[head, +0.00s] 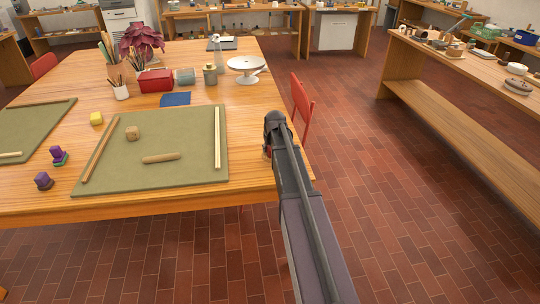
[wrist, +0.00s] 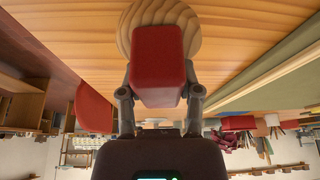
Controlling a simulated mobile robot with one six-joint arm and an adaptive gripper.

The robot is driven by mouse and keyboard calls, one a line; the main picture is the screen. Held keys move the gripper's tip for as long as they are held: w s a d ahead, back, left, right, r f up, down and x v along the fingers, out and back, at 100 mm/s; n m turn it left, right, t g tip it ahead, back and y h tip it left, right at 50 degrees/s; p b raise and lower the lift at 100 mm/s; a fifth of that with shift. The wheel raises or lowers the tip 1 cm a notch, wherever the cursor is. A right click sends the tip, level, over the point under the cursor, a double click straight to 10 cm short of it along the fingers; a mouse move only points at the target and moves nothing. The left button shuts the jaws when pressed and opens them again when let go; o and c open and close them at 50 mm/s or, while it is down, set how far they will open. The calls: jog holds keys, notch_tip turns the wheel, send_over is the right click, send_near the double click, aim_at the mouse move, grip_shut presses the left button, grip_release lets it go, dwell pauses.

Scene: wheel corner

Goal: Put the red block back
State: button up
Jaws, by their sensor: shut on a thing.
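The red block (wrist: 158,65) is held between the two fingers of my gripper (wrist: 160,95) in the wrist view. A pale round wooden disc (wrist: 187,20) with ring grain shows behind the block against the table top. The block hides part of the disc, and I cannot tell whether they touch. In the head view my gripper (head: 271,140) is at the right edge of the wooden table (head: 250,120). Only a small bit of red shows beside it there; my arm hides the rest.
A white turntable (head: 246,66) stands behind. A red chair (head: 302,103) is by the right edge.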

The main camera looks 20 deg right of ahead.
aim_at(270, 154)
jog(key=shift+s+f+b, duration=0.15)
jog(key=shift+f+b, duration=0.85)
jog(key=shift+f, duration=0.4)
jog(key=shift+f, duration=0.25)
jog(key=o, duration=1)
jog(key=shift+r, duration=0.15)
jog(key=p+v, duration=1.2)
jog(key=v, duration=0.1)
jog(key=shift+r, duration=0.35)
jog(key=shift+s, duration=0.15)
jog(key=s+a+g, duration=0.1)
jog(key=s+a, duration=0.6)
jog(key=s+a+f+n+g, duration=0.1)
jog(key=s+a+g, duration=0.1)
jog(key=s+a, duration=0.5)
jog(key=s+a+n+g, duration=0.1)
jog(key=s+a, duration=0.6)
jog(key=a, duration=0.1)
jog(key=shift+a+f+g+y, duration=0.2)
jog(key=shift+g+y, duration=0.1)
jog(key=shift+y, duration=0.1)
